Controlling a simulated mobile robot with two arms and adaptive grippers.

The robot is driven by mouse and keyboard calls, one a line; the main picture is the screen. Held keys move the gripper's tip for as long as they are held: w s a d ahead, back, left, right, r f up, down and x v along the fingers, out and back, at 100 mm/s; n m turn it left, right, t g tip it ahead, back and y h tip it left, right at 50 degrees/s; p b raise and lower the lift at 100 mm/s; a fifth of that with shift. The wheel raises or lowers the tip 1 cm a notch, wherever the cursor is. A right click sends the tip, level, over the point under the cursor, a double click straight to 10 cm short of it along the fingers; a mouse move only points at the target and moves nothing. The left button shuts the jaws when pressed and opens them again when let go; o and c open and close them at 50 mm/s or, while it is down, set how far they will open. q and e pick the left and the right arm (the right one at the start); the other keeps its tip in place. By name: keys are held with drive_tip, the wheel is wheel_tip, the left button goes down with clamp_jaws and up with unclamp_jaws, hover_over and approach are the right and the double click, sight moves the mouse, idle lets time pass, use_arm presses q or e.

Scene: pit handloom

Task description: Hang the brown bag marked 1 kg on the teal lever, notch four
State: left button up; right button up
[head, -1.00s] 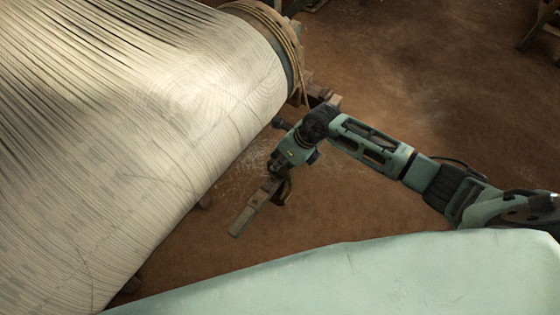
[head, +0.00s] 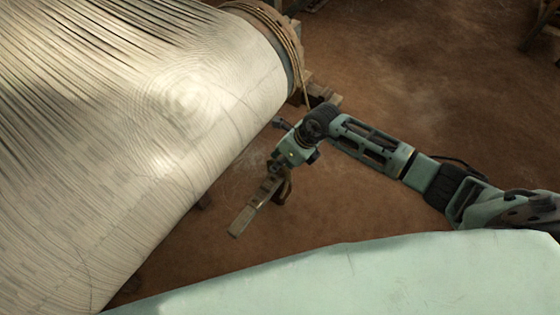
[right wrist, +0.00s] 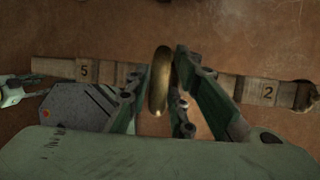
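My right gripper (head: 277,172) is over a wooden notched lever (head: 244,219), which looks brown rather than teal. In the right wrist view the lever (right wrist: 53,69) crosses behind the fingers, with a 5 on the left and a 2 on the right; the marks between are hidden. My right gripper (right wrist: 164,72) has its fingers close on both sides of a brass ring (right wrist: 160,82) and seems to hold it. A small dark brown shape, likely the bag (head: 283,190), hangs beside the lever under the gripper. Its 1 kg mark cannot be read. My left gripper is out of view.
A large beam of pale threads (head: 130,150) fills the left, its end wound with rope (head: 288,40). A wooden block (head: 322,95) is beside it. A pale green surface (head: 380,275) covers the lower right. The brown floor (head: 400,60) is clear behind my arm.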

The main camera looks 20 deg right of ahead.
drive_tip(key=o, duration=0.3)
drive_tip(key=shift+o, duration=0.2)
drive_tip(key=shift+s+f, duration=0.15)
drive_tip(key=shift+f, duration=0.05)
drive_tip(key=shift+d+r, duration=0.3)
drive_tip(key=shift+r, duration=0.2)
drive_tip(key=v, duration=1.1)
drive_tip(key=shift+a+r, duration=0.1)
drive_tip(key=shift+a, duration=0.05)
